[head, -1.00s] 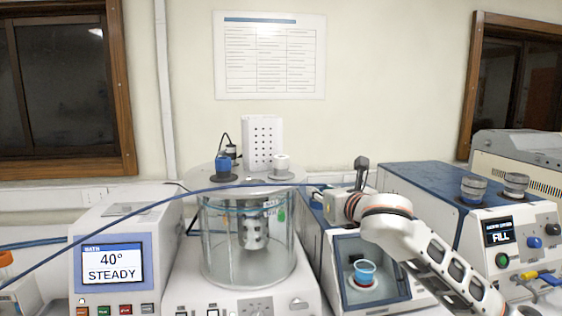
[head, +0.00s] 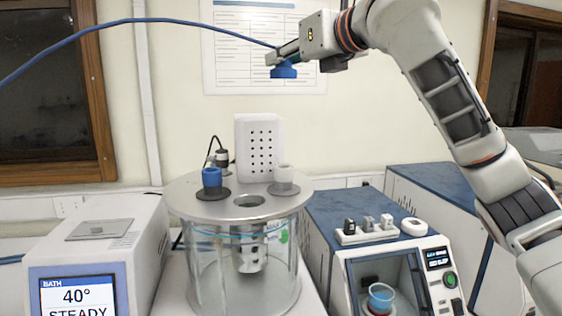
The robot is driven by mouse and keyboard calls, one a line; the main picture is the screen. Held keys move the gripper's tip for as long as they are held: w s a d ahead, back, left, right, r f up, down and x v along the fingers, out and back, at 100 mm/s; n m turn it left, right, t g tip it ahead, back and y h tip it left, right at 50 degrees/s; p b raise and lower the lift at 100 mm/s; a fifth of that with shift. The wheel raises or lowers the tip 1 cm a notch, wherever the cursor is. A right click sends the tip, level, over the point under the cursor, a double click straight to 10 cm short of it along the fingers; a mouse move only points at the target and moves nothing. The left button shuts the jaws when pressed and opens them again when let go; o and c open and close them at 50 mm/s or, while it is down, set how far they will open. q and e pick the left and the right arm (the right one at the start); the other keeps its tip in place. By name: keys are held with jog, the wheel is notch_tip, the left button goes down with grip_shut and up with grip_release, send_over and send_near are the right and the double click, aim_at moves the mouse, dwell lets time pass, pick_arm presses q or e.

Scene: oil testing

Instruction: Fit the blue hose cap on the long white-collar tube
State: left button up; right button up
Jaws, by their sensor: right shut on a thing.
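My right gripper (head: 276,58) is raised above the bath, shut on the blue hose cap (head: 284,71), whose blue hose (head: 130,21) arcs away to the left. The cap faces down in open air, apart from any tube. A white-collar tube (head: 284,175) stands in the right part of the round metal bath lid (head: 205,213), below the cap. A blue-collar tube (head: 212,178) stands in the left part of the lid. How far each tube reaches below the lid is hard to tell. My left gripper is out of view.
An open hole (head: 250,201) sits at the lid's front, above the glass bath (head: 210,270). A white perforated tower (head: 258,145) and a black-cabled fitting (head: 222,157) rise at the back. A blue-topped machine (head: 335,205) holding a blue cup (head: 381,297) stands right.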

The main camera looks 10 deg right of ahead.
notch_tip(320, 180, down, 15)
jog(key=shift+f, duration=0.2)
notch_tip(320, 180, down, 3)
jog(key=shift+f, duration=0.45)
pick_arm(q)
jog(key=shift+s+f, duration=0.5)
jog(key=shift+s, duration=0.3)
pick_arm(e)
jog(key=shift+f, duration=0.1)
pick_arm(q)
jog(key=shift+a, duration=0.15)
pick_arm(e)
jog(key=o, duration=1)
